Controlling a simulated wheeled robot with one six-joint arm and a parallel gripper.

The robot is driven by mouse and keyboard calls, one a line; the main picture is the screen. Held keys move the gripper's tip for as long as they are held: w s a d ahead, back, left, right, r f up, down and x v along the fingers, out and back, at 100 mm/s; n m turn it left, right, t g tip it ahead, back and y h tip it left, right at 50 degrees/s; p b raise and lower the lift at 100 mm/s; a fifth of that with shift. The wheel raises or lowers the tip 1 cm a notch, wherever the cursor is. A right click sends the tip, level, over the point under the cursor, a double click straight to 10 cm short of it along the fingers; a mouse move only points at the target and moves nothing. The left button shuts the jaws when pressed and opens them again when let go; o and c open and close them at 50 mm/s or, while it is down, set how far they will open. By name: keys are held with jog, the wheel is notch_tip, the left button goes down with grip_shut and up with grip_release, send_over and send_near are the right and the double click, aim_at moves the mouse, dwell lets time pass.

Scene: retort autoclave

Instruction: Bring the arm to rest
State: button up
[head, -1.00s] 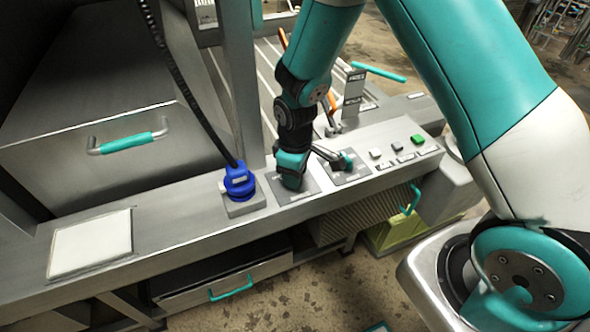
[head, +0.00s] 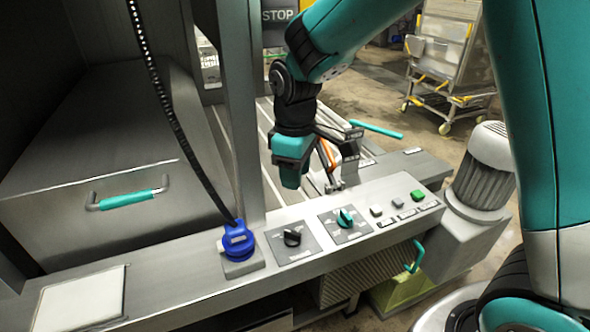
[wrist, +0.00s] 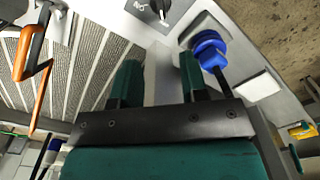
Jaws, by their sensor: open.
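My gripper (head: 289,177) hangs above the back edge of the control panel in the head view, with nothing between its fingers. In the wrist view my gripper's two teal fingers (wrist: 158,85) stand apart, with bare grey metal between them. The gripper is clear of the black rotary knob (head: 292,238) and the teal rotary knob (head: 345,217), which both show fully on the panel. A black knob (wrist: 160,8) also shows at the top of the wrist view.
A blue plug (head: 238,240) with a black cable stands on the ledge left of the knobs. An orange-handled lever (head: 328,158) stands right of my gripper. A green button (head: 417,195) is farther right. An upright post (head: 238,110) is close on the left.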

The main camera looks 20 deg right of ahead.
jog(key=shift+r, duration=0.15)
dwell(0.3)
jog(key=s+a+r+m+y, duration=0.1)
jog(key=s+r, duration=0.3)
jog(key=s, duration=0.6)
jog(key=s+a+r+m+y, duration=0.1)
jog(key=s+a+r+y, duration=0.2)
jog(key=s, duration=0.8)
jog(key=shift+s+a+r, duration=0.2)
jog(key=shift+a+r, duration=0.3)
jog(key=shift+r, duration=0.2)
